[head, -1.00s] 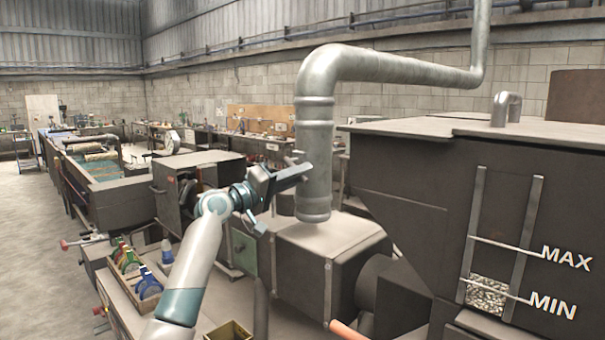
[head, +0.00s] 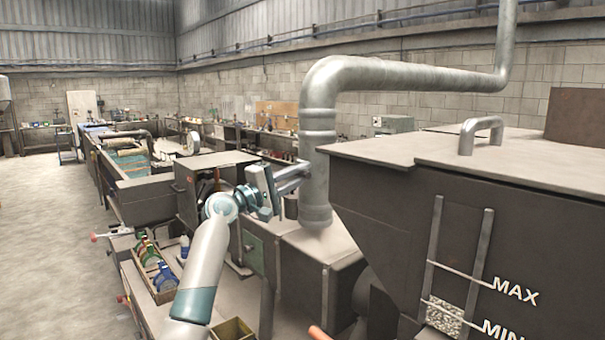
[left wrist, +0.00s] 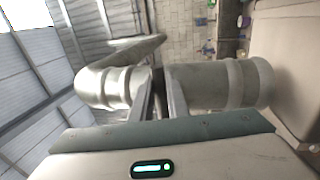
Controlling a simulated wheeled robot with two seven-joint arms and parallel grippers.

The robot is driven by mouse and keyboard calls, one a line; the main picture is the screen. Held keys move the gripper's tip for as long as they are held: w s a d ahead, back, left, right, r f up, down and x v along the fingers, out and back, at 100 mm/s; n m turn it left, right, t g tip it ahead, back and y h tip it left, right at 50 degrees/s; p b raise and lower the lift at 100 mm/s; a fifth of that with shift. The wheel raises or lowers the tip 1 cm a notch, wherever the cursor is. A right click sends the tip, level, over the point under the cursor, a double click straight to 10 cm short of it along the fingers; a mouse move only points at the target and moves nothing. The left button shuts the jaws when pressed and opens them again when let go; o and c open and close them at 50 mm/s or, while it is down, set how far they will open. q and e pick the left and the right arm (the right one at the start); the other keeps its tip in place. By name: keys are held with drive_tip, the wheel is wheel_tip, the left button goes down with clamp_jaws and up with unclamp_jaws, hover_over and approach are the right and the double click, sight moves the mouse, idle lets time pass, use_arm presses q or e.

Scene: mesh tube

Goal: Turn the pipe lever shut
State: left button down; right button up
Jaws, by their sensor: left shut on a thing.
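A grey metal pipe (head: 318,130) drops from a bend to the box below it. It also shows lying sideways in the left wrist view (left wrist: 215,85). My left gripper (head: 298,172) reaches the left side of the pipe's upright part. In the left wrist view its two fingers (left wrist: 160,95) are close together at the pipe, shut on the pipe lever (left wrist: 158,78), a thin dark piece mostly hidden between them. The lever cannot be made out clearly in the head view, so its exact angle is unclear.
A dark hopper (head: 390,190) with MAX and MIN marks stands close on the right. A crate of colored items (head: 158,270) and a small yellow box (head: 232,330) sit on the lower bench. Open floor (head: 50,230) lies at the left.

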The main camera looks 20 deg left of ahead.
use_arm(q)
drive_tip(key=c, duration=1.8)
unclamp_jaws()
drive_tip(key=shift+o, duration=0.4)
use_arm(e)
drive_tip(key=shift+d, duration=0.85)
use_arm(q)
drive_tip(key=shift+s+a, duration=0.1)
use_arm(e)
drive_tip(key=shift+f, duration=0.1)
